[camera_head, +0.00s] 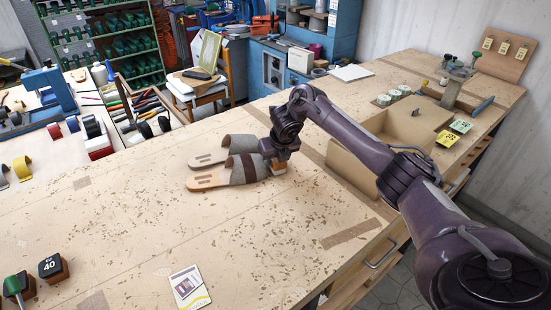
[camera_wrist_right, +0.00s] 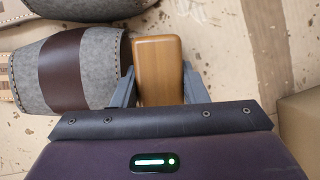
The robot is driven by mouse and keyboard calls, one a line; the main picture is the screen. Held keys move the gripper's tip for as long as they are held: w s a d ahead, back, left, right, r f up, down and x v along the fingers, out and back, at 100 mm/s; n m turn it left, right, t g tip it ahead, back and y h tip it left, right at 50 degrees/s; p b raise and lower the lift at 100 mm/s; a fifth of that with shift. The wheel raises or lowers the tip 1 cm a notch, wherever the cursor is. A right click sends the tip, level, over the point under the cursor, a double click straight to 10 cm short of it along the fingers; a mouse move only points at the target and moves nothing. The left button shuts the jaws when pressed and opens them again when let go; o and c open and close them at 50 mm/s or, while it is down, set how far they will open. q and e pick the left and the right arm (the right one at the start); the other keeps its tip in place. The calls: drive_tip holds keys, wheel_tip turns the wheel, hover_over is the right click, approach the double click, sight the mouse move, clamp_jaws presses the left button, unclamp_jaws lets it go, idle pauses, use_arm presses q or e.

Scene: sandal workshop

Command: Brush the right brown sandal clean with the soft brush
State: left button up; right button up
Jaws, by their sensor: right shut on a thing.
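Two sandals lie side by side on the workbench. The nearer sandal (camera_head: 208,180) has a tan sole and a grey strap with a dark brown band; its strap also shows in the right wrist view (camera_wrist_right: 62,70). The farther sandal (camera_head: 210,158) has a grey strap and lies just behind it. My right gripper (camera_head: 279,165) is shut on a wooden block, the brush (camera_wrist_right: 158,68), beside the strap end of the nearer sandal. The brush's bristles are hidden, and I cannot tell whether it touches the sandal. My left gripper is not in view.
The workbench (camera_head: 140,225) is mostly clear around the sandals. A card (camera_head: 188,287) and dark number blocks (camera_head: 53,268) lie near the front. An open-topped box (camera_head: 352,172) stands right of the gripper. A tool tray (camera_head: 150,108) is at the left back.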

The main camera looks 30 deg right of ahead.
drive_tip(key=shift+s+a+p, duration=0.25)
drive_tip(key=shift+s+p, duration=0.15)
drive_tip(key=shift+s, duration=0.2)
drive_tip(key=shift+s+a+p, duration=0.2)
drive_tip(key=shift+s+p, duration=0.15)
drive_tip(key=shift+s, duration=0.25)
wheel_tip(320, 180, up, 8)
drive_tip(key=p, duration=0.6)
drive_tip(key=shift+p, duration=0.35)
